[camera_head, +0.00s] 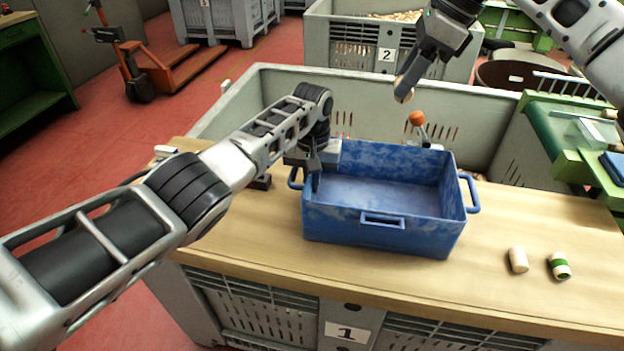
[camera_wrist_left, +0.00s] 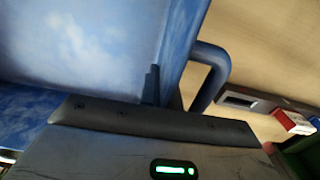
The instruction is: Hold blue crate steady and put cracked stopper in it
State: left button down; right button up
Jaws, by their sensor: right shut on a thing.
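The blue crate (camera_head: 384,237) stands upright on the wooden bench top and looks empty. My left gripper (camera_head: 314,168) is at its left wall, beside the left handle. In the left wrist view one dark finger (camera_wrist_left: 151,86) is against the blue crate wall (camera_wrist_left: 85,45); the other finger is hidden, so I cannot tell if it pinches the wall. My right gripper (camera_head: 405,88) is raised above and behind the crate's back right, shut on a pale cork stopper (camera_head: 402,94). Most of that stopper is covered by the fingers, and no crack shows at this size.
A plain stopper (camera_head: 517,260) and a green-banded stopper (camera_head: 560,266) stand on the wooden bench top (camera_head: 490,300) right of the crate. An orange knob (camera_head: 417,118) shows behind the crate. A large grey bin (camera_head: 290,88) lies behind the bench.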

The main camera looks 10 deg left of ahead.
notch_tip(320, 180, down, 13)
dwell(1.6)
jog(key=o, duration=1)
jog(key=shift+o, duration=0.2)
jog(key=v, duration=1.2)
pick_arm(q)
jog(key=c, duration=1.5)
grip_release()
jog(key=shift+c, duration=0.2)
